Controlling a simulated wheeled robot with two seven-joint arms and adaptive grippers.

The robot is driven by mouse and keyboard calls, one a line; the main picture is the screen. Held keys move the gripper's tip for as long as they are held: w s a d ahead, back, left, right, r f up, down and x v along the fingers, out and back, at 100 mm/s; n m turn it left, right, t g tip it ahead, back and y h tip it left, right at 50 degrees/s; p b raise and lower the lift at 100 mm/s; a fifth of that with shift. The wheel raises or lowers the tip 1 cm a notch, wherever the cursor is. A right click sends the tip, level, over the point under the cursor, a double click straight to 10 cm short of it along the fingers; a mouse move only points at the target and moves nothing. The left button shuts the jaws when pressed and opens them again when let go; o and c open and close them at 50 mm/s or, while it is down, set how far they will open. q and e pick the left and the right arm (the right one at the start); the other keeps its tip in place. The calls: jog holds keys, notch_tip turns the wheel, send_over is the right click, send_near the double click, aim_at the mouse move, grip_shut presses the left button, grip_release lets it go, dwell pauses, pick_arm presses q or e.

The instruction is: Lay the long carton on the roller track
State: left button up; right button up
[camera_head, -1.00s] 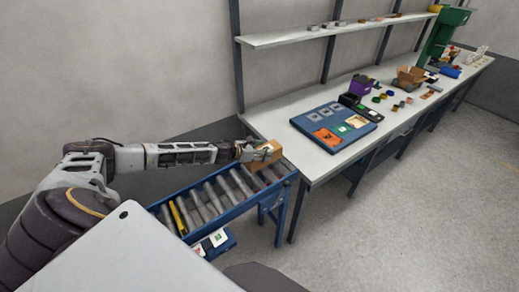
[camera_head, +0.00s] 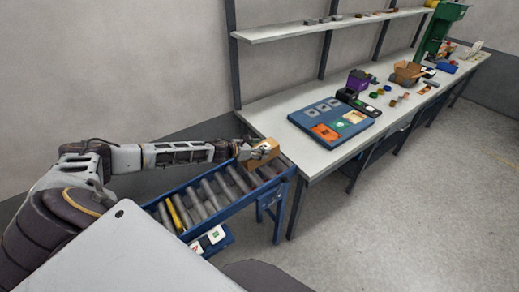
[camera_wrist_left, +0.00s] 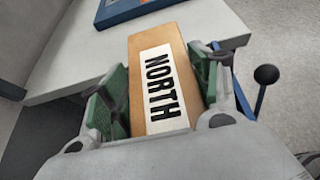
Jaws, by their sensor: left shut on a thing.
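The long carton (camera_head: 262,153) is brown, at the far end of the roller track by the workbench. In the left wrist view the carton (camera_wrist_left: 160,45) shows a white label reading NORTH. My left gripper (camera_head: 246,152) is shut on it, with a green-padded finger on each side. The roller track (camera_head: 212,199) has a blue frame, grey rollers and one yellow roller. The carton is over its far rollers; I cannot tell whether it touches them. My right gripper is not in view.
The workbench (camera_head: 312,168) stands just beyond the track and holds a blue board (camera_head: 312,134), an open cardboard box (camera_head: 408,73) and small parts. A shelf (camera_head: 290,31) runs above it. The floor (camera_head: 400,220) to the right is clear.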

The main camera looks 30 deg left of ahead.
pick_arm(q)
jog(key=shift+f+b, duration=1.6)
jog(key=shift+f, duration=0.25)
dwell(0.3)
jog(key=shift+f, duration=0.4)
dwell(1.4)
jog(key=o, duration=1.4)
jog(key=shift+o, duration=0.2)
jog(key=shift+s, duration=0.1)
jog(key=shift+s, duration=0.1)
jog(key=shift+v, duration=3.35)
